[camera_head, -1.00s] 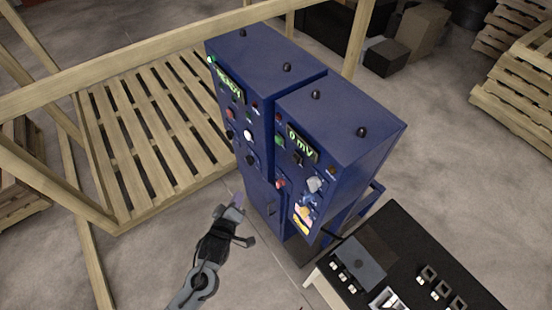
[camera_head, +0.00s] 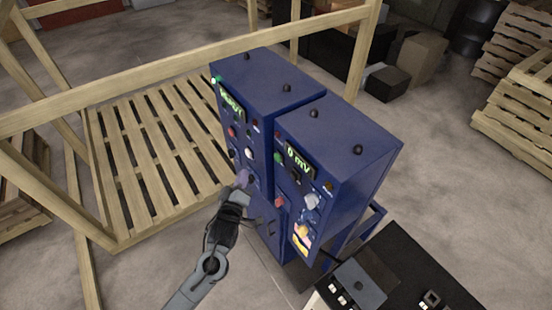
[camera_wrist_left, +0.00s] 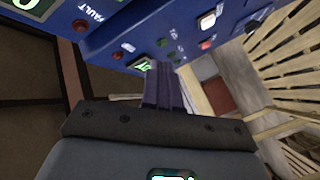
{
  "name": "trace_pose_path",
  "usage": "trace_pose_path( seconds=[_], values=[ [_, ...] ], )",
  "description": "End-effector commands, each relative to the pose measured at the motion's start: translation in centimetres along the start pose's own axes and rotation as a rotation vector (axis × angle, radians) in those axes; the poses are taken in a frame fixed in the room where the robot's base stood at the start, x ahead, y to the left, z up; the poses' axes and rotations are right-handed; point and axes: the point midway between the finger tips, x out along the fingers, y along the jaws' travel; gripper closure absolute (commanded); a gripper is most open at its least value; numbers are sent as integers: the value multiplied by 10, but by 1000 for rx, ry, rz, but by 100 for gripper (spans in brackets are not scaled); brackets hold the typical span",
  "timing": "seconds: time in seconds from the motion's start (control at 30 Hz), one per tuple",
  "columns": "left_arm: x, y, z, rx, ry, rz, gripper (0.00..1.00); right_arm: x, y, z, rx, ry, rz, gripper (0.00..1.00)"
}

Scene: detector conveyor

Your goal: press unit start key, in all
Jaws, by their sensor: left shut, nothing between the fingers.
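The blue unit (camera_head: 300,97) stands upright as two joined cabinets. The left cabinet has a green lit READY display (camera_head: 232,105) above several small knobs and buttons. The right cabinet shows 0 mV on its display (camera_head: 299,161), with a green button (camera_head: 278,157) to its left and a red one (camera_head: 279,202) lower down. I cannot read which is the start key. My left gripper (camera_head: 243,178) is shut and empty in front of the left cabinet's lower panel; contact cannot be told. Its purple fingers (camera_wrist_left: 163,92) point toward the panel in the left wrist view.
A wooden pallet (camera_head: 150,160) with a timber frame (camera_head: 130,78) stands left of and behind the unit. A black table (camera_head: 408,258) with small switches is at the lower right.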

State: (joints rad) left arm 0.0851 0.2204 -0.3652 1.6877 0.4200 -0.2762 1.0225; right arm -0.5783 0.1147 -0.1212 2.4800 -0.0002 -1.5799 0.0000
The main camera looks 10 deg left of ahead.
Motion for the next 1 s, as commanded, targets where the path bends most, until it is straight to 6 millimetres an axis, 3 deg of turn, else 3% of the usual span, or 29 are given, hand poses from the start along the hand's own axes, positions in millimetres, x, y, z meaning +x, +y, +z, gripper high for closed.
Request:
trace_pose_path(
  seconds=[0.27,1.0],
  values=[
    [9,5,8,-2,1,0,100,8,3,4,-9,-3,9,57],
    [59,42,44,-1,0,-1,100,41,-1,14,1,-3,1,57]
  ],
)
